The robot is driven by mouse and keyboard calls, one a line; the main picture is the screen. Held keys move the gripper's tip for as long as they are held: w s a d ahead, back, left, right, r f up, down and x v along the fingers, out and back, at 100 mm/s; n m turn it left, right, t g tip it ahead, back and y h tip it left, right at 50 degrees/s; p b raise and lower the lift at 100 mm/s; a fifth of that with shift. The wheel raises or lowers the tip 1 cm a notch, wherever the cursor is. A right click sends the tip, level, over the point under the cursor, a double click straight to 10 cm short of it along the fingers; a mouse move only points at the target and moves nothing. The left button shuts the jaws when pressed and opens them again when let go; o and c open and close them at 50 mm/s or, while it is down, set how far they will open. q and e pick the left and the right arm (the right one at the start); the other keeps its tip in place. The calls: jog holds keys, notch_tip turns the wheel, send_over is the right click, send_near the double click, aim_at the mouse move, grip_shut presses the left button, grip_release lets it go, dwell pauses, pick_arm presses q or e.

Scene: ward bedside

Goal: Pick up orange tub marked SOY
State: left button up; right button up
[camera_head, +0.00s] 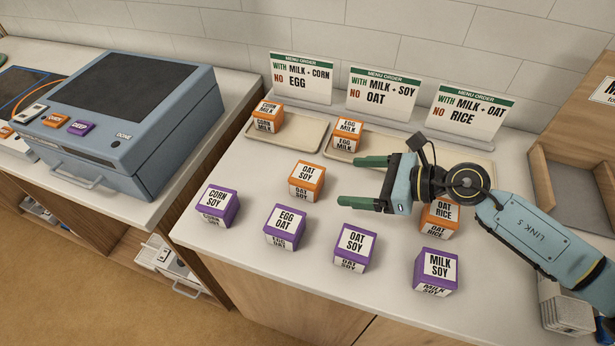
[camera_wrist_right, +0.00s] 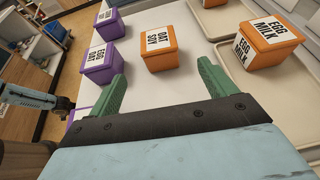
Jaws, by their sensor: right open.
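The orange tub marked OAT SOY (camera_head: 306,181) stands upright on the white counter, left of my right gripper in the head view. My right gripper (camera_head: 356,175) is open and empty, with its green fingers pointing left toward this tub and a gap between. In the right wrist view the orange OAT SOY tub (camera_wrist_right: 158,50) stands ahead of the two spread fingers (camera_wrist_right: 161,76), roughly in line with the space between them. It is not between the fingertips. My left gripper is not in view.
Purple tubs marked CORN SOY (camera_head: 217,206), EGG OAT (camera_head: 287,228), OAT SOY (camera_head: 355,247) and MILK SOY (camera_head: 436,271) stand along the front. Orange CORN MILK (camera_head: 267,117) and EGG MILK (camera_head: 343,136) tubs sit on trays behind. Orange OAT RICE (camera_head: 440,217) is partly behind my arm.

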aim_at(312, 177)
jog(key=x, duration=1.1)
jog(key=shift+w+a, duration=0.15)
jog(key=shift+a, duration=0.3)
jog(key=shift+c, duration=0.4)
jog(key=shift+r, duration=0.1)
jog(key=c, duration=1.1)
